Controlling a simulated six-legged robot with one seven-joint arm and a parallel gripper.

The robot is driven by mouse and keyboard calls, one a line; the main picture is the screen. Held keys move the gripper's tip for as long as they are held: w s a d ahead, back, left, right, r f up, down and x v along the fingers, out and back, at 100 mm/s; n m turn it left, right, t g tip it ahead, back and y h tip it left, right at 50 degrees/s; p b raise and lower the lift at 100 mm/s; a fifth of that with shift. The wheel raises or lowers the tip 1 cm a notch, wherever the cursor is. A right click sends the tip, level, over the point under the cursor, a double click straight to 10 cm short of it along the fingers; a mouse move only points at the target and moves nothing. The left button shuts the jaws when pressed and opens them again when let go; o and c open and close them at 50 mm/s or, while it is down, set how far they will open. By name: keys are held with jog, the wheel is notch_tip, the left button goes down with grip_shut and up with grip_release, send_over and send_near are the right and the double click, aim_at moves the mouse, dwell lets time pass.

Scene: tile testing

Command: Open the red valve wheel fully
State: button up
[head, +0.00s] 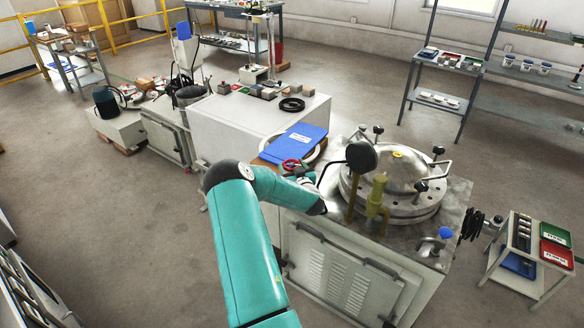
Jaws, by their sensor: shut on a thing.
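The red valve wheel (290,165) is small in the head view, at the left edge of the steel machine top, just in front of a blue folder. My gripper (301,173) is at the right side of the wheel, at the end of my teal arm, and is shut on it. The fingers are small, and my own wrist partly hides the wheel's lower side. How far the wheel is turned cannot be told.
A round steel lidded vessel (392,196) with black-knobbed clamps stands right of the wheel. A black round gauge (362,157) and a brass valve (378,196) rise close by. The blue folder (297,144) lies behind.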

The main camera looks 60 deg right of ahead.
jog(key=o, duration=1)
jog(key=v, duration=1.3)
jog(key=shift+s+a, duration=0.25)
jog(key=shift+a, duration=0.05)
